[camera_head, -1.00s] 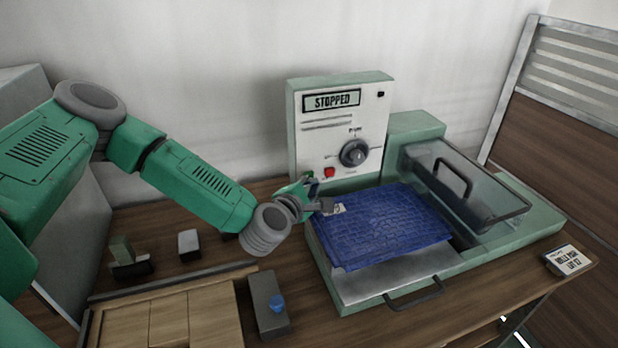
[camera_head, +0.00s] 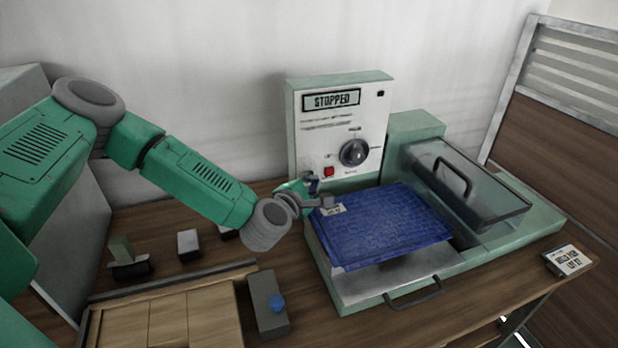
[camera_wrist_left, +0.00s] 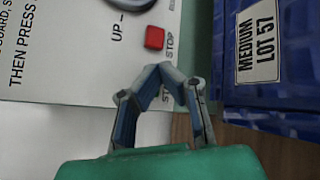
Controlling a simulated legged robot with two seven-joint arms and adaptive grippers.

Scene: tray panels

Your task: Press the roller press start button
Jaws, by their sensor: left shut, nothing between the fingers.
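The roller press control panel (camera_head: 337,130) stands upright at the back, with a display (camera_head: 331,99) reading STOPPED. A dark knob (camera_head: 354,152) is on its face. A red button (camera_head: 328,171) sits lower left of the knob and shows in the left wrist view (camera_wrist_left: 154,37) beside the word STOP. My left gripper (camera_head: 318,190) is shut and empty, low in front of the panel, just below the red button. In the wrist view its fingertips (camera_wrist_left: 166,74) overlap the panel face below the red button; a partly covered label shows there. I cannot make out the start button or tell contact.
A blue textured board (camera_head: 385,228) with a white label lies on the press bed, right of my gripper. A clear cover with a handle (camera_head: 455,172) is further right. A small box with a blue knob (camera_head: 268,300) and a wooden tray (camera_head: 240,300) are in front.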

